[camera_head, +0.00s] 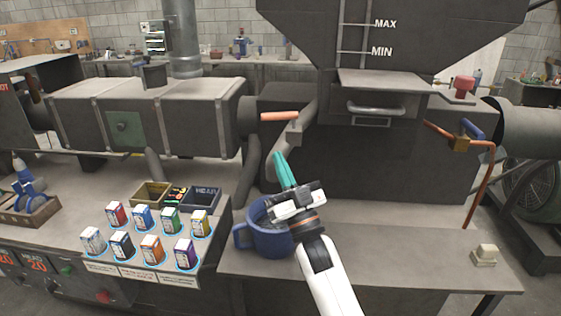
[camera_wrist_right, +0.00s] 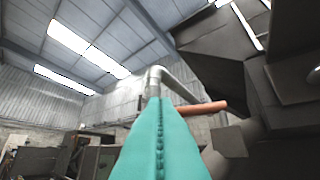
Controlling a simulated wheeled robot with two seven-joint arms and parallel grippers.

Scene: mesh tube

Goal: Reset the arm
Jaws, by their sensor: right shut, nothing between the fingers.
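My right gripper (camera_head: 284,170) reaches up from the bottom of the head view, with its teal fingers together and nothing between them. The fingers point up and away, in front of the grey machine. In the right wrist view the teal fingers (camera_wrist_right: 160,140) are pressed together along a seam. A copper-coloured handle (camera_head: 280,116) on the machine is above the fingertips in the head view; it also shows in the right wrist view (camera_wrist_right: 203,107), right of the fingers. A blue mug (camera_head: 262,240) stands on the bench, partly behind the right gripper. My left gripper is not in view.
Several small coloured boxes (camera_head: 152,250) stand on the bench to the left, with small open bins (camera_head: 200,198) behind them. A hopper marked MAX and MIN (camera_head: 400,40) rises behind the arm. The bench right of the arm (camera_head: 400,250) is mostly clear, with a small pale block (camera_head: 486,254) near its right end.

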